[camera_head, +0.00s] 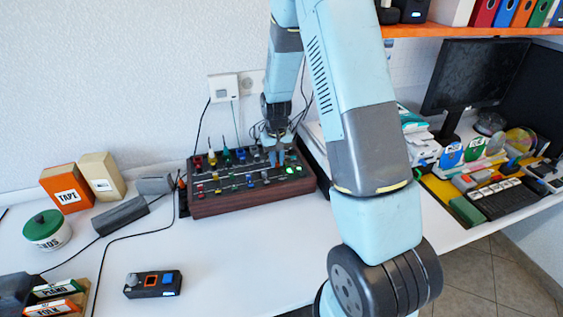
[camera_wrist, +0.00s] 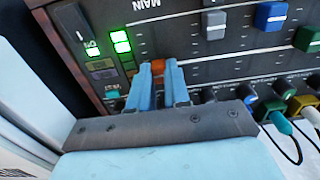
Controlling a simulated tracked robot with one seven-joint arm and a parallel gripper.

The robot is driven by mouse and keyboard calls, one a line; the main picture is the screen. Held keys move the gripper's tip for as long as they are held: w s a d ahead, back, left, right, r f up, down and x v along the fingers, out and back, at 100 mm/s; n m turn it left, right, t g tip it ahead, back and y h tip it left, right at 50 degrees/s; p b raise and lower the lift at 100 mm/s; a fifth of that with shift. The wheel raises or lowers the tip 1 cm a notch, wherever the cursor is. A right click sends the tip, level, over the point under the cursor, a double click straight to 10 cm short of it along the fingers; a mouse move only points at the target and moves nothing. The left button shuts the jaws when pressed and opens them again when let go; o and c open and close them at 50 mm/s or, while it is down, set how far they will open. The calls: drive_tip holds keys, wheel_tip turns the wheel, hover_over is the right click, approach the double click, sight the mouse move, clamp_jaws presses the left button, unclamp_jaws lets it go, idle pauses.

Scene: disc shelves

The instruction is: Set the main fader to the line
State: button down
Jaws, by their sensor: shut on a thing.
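The mixing console (camera_head: 235,205) is a dark panel with wooden sides, standing on the white table against the wall. My gripper (camera_head: 279,158) reaches down onto its right part. In the wrist view, my gripper (camera_wrist: 158,78) is shut on the orange cap of the main fader (camera_wrist: 158,67), one finger on each side. The word MAIN (camera_wrist: 146,5) is printed on the panel at the top. Tick marks run beside the fader track; I cannot make out which is the target line. Green lit indicators (camera_wrist: 120,40) lie left of the fader.
Grey, blue and green faders (camera_wrist: 215,24) lie to the right of the main one. Knobs and plugged cables (camera_wrist: 280,121) are close to my gripper. A small button box (camera_head: 153,284) and a green-lidded tin (camera_head: 46,230) stand on the table at left.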

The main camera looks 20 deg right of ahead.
sight(277, 162)
drive_tip(key=c, duration=1.1)
unclamp_jaws()
drive_tip(key=shift+r, duration=0.15)
drive_tip(key=shift+r, duration=6.7)
drive_tip(key=shift+r, duration=0.1)
